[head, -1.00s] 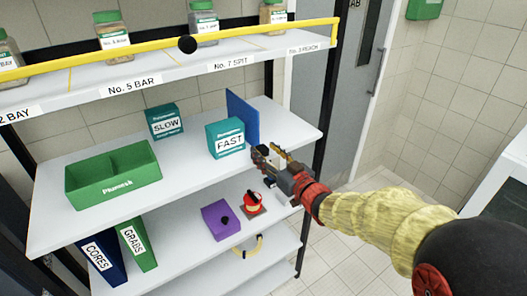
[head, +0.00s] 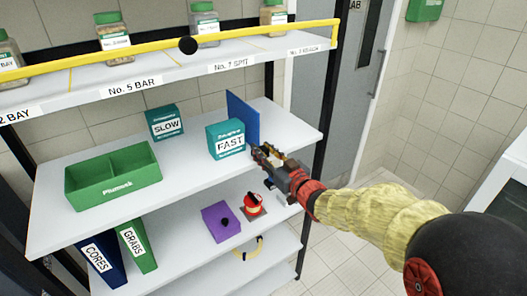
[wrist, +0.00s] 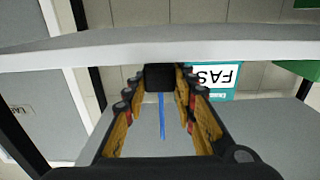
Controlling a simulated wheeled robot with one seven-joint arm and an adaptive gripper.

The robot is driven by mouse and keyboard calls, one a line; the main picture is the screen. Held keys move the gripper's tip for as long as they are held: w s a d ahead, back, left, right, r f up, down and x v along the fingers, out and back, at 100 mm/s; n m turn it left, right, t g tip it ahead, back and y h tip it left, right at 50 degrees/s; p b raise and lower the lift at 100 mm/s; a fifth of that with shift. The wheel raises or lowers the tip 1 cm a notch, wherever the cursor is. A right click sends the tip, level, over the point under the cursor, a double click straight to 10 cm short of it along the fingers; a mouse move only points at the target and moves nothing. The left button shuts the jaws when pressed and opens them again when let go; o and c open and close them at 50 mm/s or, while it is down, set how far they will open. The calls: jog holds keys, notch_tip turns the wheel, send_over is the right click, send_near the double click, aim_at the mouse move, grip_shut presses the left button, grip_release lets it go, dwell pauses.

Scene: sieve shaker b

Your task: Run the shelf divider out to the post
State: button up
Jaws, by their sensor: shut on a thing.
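The shelf divider (head: 244,115) is a thin blue panel standing upright on the middle shelf, right beside the FAST box. In the wrist view the divider (wrist: 162,115) shows as a narrow blue strip between my fingers. My gripper (head: 262,153) is at the divider's front end, by the shelf's front edge. In the wrist view my gripper (wrist: 160,80) is shut on a black block at the divider's end, seemingly its handle. The fingers hide part of this grip. A dark upright post (head: 328,95) stands at the shelf's right end.
The teal FAST box (head: 226,140) stands close to the divider's left. The SLOW box (head: 164,122) and green bin (head: 113,176) are farther left. Bare shelf (head: 285,122) lies between divider and post. A yellow rail (head: 120,55) fronts the upper shelf.

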aim_at(307, 141)
grip_shut()
jog(key=shift+d, duration=0.1)
jog(key=w+d+p, duration=0.1)
jog(key=w+d, duration=0.2)
jog(key=d, duration=0.2)
jog(key=w+d+p, duration=0.1)
jog(key=w+d, duration=0.2)
jog(key=d, duration=0.2)
jog(key=w+d+p, duration=0.1)
jog(key=w+d, duration=0.3)
jog(key=shift+d, duration=0.4)
jog(key=o, duration=0.7)
grip_release()
jog(key=shift+o, duration=0.3)
